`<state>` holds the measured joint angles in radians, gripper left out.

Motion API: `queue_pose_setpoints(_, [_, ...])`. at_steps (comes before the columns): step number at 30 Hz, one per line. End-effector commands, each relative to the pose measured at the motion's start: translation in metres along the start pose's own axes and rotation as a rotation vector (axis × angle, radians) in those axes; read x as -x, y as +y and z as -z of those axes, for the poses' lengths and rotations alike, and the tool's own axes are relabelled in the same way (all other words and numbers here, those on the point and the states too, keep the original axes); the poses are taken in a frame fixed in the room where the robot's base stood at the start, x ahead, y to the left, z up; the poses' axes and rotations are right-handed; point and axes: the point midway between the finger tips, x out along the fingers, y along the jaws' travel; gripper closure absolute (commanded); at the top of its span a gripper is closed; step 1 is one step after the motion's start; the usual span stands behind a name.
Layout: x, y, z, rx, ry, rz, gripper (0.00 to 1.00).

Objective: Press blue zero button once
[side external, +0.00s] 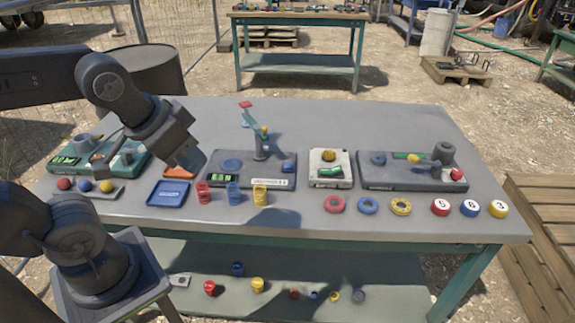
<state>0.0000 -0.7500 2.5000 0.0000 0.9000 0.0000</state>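I cannot make out a button marked zero. A grey device (280,171) at the middle of the table has a flat round blue part (232,165) on its left top and a small label on its front edge. Another grey device (375,181) to the right also has a round blue part (378,158). A teal device (65,148) with a green lit display stands at the far left, partly behind my arm. My gripper (190,158) hangs above the table, left of the middle device and apart from it. Its finger opening is not clear from this side.
A blue tray (168,194), several coloured cups (233,193), rings (367,205) and numbered balls (470,207) line the front edge. A white box (331,169) with a yellow knob stands between the grey devices. An upright post (260,145) rises from the middle device.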

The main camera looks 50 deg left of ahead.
Motion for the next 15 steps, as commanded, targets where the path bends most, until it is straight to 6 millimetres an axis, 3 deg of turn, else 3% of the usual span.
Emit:
queue_pose_setpoints(6, [0.0, 0.0, 0.0, 0.0, 0.0, 0.0, 1.0])
queue_pose_setpoints(15, [0.0, 0.0, 0.0, 0.0, 0.0, 0.0, 1.0])
